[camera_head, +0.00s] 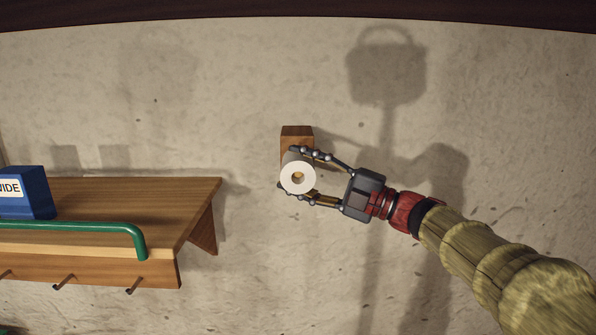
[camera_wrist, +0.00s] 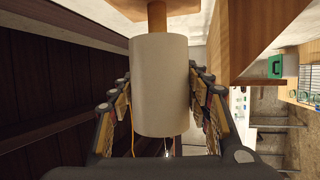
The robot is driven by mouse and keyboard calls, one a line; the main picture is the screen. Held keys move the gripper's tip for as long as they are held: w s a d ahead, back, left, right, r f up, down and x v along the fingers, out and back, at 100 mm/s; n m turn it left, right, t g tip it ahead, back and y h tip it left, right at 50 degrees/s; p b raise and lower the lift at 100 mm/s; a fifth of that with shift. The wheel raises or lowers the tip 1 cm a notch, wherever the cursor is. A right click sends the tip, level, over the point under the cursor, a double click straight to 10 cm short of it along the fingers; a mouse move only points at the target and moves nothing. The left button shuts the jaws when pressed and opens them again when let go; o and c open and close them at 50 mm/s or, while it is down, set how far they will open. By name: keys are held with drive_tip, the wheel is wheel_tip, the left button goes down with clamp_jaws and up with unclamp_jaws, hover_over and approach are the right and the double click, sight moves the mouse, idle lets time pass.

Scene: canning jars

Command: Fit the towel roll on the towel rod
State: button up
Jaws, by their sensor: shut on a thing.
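The white towel roll (camera_head: 309,180) is at the wooden wall block (camera_head: 297,134) in the head view, its round end facing the camera. A wooden end of the towel rod (camera_head: 298,176) shows in its centre hole. In the wrist view the rod (camera_wrist: 157,16) runs from the block into the end of the roll (camera_wrist: 160,85), so the roll is around the rod. A short length of rod is bare between block and roll. My gripper (camera_head: 288,168) is shut on the roll, one finger on each side. The wrist view shows both fingers (camera_wrist: 160,88) beside it.
A wooden shelf (camera_head: 130,205) with hooks and a green rail (camera_head: 80,226) is on the wall at the left. A blue box (camera_head: 28,193) stands on it. The wall right of the block is bare apart from shadows.

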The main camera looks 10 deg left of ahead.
drive_tip(key=shift+w+a, duration=0.2)
drive_tip(key=shift+w, duration=0.55)
drive_tip(key=shift+w, duration=0.35)
drive_tip(key=shift+w+a, duration=0.3)
drive_tip(key=shift+w, duration=0.65)
idle(0.8)
idle(0.3)
drive_tip(key=o, duration=1.2)
drive_tip(key=shift+o, duration=0.2)
drive_tip(key=shift+d, duration=0.1)
drive_tip(key=v, duration=1.1)
drive_tip(key=shift+d+f, duration=0.15)
drive_tip(key=shift+d, duration=0.25)
